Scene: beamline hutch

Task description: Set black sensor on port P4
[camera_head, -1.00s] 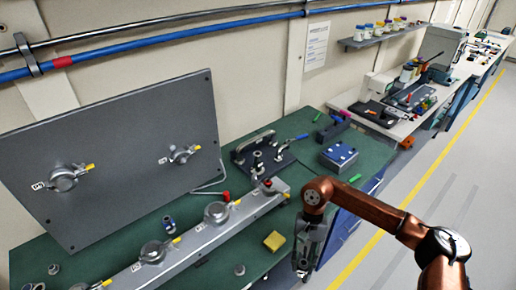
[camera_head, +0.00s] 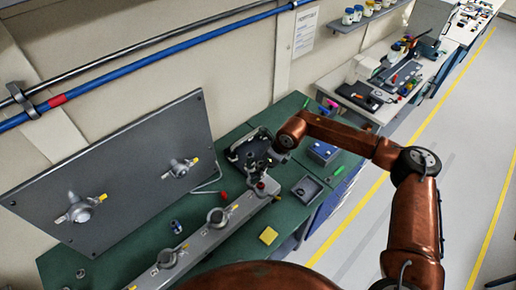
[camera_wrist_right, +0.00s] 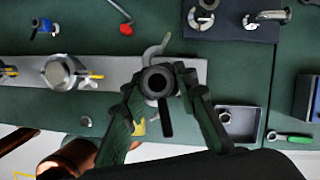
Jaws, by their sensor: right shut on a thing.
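My right gripper (camera_wrist_right: 157,108) is shut on the black sensor (camera_wrist_right: 157,80), a dark round piece with a ring-shaped top. It holds the sensor over the far end of the grey rail (camera_wrist_right: 200,72). In the head view the right gripper (camera_head: 258,160) hides much of that end, and the sensor is hard to make out. A silver clamp part shows just behind the sensor in the wrist view; whether they touch I cannot tell. Other rail ports (camera_head: 217,217) (camera_head: 167,258) carry silver clamps. Port labels are too small to read. My left gripper is not in view.
A grey panel (camera_head: 130,150) with two clamped ports stands behind the rail. A yellow block (camera_head: 268,235), a grey tray (camera_head: 307,189), a blue box (camera_head: 322,152) and a small blue-black fitting (camera_head: 176,227) are on the green bench. A red knob (camera_wrist_right: 127,29) is near the rail.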

